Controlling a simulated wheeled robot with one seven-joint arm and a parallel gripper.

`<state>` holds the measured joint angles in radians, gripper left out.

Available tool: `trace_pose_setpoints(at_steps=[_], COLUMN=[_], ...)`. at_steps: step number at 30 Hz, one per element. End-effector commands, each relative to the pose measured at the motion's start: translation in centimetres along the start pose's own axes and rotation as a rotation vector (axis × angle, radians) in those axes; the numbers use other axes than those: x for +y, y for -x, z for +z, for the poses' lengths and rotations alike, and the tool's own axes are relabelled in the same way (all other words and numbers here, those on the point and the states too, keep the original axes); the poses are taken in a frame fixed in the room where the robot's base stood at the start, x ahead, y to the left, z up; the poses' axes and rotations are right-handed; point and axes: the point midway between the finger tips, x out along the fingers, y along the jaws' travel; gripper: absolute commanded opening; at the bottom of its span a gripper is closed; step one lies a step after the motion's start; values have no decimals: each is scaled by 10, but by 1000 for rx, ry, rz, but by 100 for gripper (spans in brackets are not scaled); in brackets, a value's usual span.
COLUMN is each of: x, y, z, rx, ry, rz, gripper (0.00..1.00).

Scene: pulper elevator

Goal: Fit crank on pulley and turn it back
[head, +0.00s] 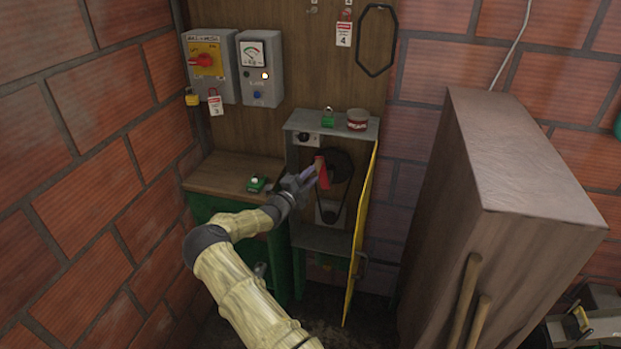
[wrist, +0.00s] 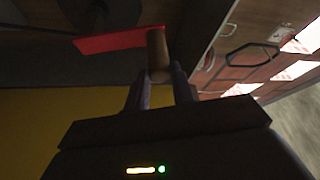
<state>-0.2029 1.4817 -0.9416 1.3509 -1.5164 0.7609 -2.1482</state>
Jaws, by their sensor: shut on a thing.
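The crank has a red arm (head: 322,172) and a brown wooden handle; in the wrist view the red arm (wrist: 120,40) runs left from the handle (wrist: 157,52). My gripper (head: 312,178) is shut on the handle and holds the crank inside the open grey cabinet (head: 297,210). The dark pulley (head: 341,165) is in the cabinet, behind and right of the crank. In the wrist view the red arm's left end lies by a dark round part (wrist: 98,14). I cannot tell whether the crank is seated on the pulley.
The yellow cabinet door (head: 358,240) stands open on the right. A tin (head: 357,119) and a green padlock (head: 328,117) sit on the cabinet top. A wooden bench (head: 222,175) is at left. A tall brown box (head: 530,165) stands at right.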

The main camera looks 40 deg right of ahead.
Motion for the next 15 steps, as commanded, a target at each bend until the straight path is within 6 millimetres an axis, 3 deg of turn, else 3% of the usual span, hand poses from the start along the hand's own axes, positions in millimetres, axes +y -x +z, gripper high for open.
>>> trace_pose_setpoints(at_steps=[7,15], x=[2,0], y=[6,6], z=[13,15], rx=[-3,-3], ry=[104,130], rz=[-51,-61], gripper=[0,0])
